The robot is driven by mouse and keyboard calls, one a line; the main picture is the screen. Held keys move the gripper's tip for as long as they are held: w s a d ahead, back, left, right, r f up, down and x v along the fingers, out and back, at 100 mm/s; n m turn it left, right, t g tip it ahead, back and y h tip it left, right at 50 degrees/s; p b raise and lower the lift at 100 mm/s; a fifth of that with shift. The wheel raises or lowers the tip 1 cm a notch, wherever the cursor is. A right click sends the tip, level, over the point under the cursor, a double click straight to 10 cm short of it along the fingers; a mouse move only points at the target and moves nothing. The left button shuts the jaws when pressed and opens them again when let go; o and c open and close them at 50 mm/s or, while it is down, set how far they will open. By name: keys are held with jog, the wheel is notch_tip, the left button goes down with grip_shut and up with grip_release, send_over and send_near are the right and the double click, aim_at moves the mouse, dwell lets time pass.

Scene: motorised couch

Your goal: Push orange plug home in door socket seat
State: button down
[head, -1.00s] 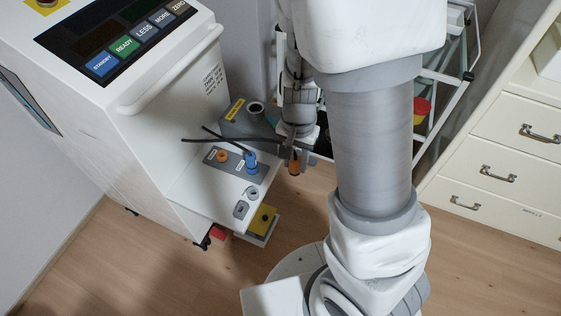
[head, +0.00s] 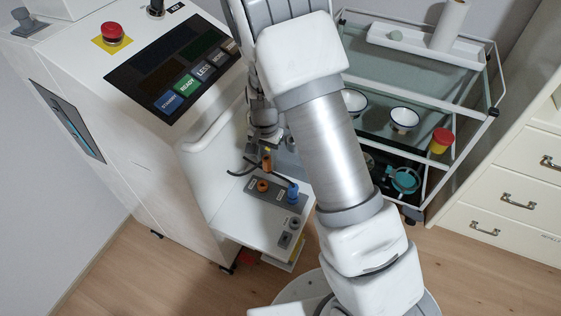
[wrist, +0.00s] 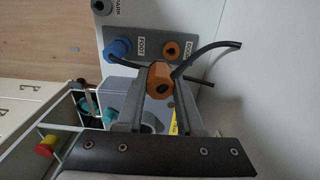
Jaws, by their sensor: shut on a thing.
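My gripper (wrist: 155,105) is shut on the orange plug (wrist: 158,80), which sits between the fingertips. The plug also shows in the head view (head: 267,161), a little above and apart from the panel. The orange-ringed door socket seat (wrist: 171,48) lies just beyond the plug in the wrist view, with a dark hole in its middle. In the head view the seat (head: 262,186) is slightly below the held plug. The exact gap and alignment between plug and seat cannot be told. A black cable runs close by the plug.
A blue plug (head: 292,192) stands in the FOOT place beside the door seat, a dark cable at it. The white machine (head: 160,130) rises to the left. A cart (head: 430,90) with bowls stands to the right. Drawers (head: 510,185) are further right.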

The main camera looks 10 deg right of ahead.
jog(key=shift+w+a+f, duration=0.1)
jog(key=shift+w+a, duration=0.2)
jog(key=shift+a, duration=0.2)
jog(key=shift+w+a+f, duration=0.1)
jog(key=shift+w+a, duration=0.15)
jog(key=shift+a, duration=0.2)
jog(key=shift+f+b, duration=1.8)
jog(key=shift+f, duration=1.1)
jog(key=shift+f+b, duration=0.75)
jog(key=shift+f, duration=0.55)
jog(key=shift+c, duration=2.3)
grip_release()
notch_tip(320, 180, up, 18)
jog(key=p, duration=0.4)
jog(key=shift+f, duration=0.25)
